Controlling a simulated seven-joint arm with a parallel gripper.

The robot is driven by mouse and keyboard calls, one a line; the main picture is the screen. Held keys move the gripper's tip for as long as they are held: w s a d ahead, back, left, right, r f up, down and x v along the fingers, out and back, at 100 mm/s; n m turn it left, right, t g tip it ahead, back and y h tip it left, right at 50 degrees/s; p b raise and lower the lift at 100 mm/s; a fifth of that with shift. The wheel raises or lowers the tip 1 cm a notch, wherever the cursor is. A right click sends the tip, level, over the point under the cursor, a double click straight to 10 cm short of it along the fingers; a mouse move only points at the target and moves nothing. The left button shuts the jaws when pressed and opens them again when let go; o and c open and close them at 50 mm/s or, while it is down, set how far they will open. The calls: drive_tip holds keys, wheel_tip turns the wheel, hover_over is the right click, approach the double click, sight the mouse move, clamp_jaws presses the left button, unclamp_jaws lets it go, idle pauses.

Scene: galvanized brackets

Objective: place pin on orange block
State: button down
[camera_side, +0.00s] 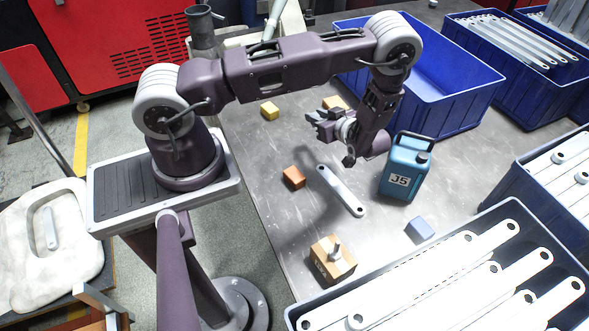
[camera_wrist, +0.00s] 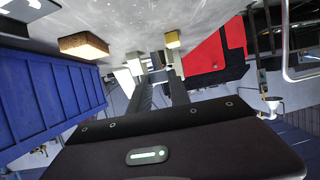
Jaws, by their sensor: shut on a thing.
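The orange block (camera_side: 293,177) lies on the grey table, left of a flat metal bracket, with nothing on top of it. My gripper (camera_side: 323,125) is in the air above the table, behind and to the right of the orange block. It is shut on a small grey piece, which looks like the pin; its shape is mostly hidden by the fingers. In the wrist view the fingers (camera_wrist: 163,92) point away from the camera, and the held piece is hard to make out. The orange block cannot be made out there.
A wooden block (camera_side: 333,262) with a grey peg stands in front. A blue jug (camera_side: 404,167) and the bracket (camera_side: 341,190) are near my gripper. A yellow block (camera_side: 269,110), a tan block (camera_wrist: 83,45), a blue-grey block (camera_side: 420,230) and blue crates (camera_side: 440,112) surround the area.

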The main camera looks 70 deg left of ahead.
drive_tip(key=s+d+r, duration=0.3)
drive_tip(key=s+d, duration=0.3)
drive_tip(key=d, duration=0.2)
drive_tip(key=r+m+t, duration=0.1)
drive_tip(key=r, duration=0.1)
hover_over(297, 178)
wheel_tip(297, 178, down, 10)
drive_tip(key=shift+r, duration=0.2)
drive_tip(key=c, duration=1.2)
unclamp_jaws()
drive_tip(key=shift+f, duration=0.1)
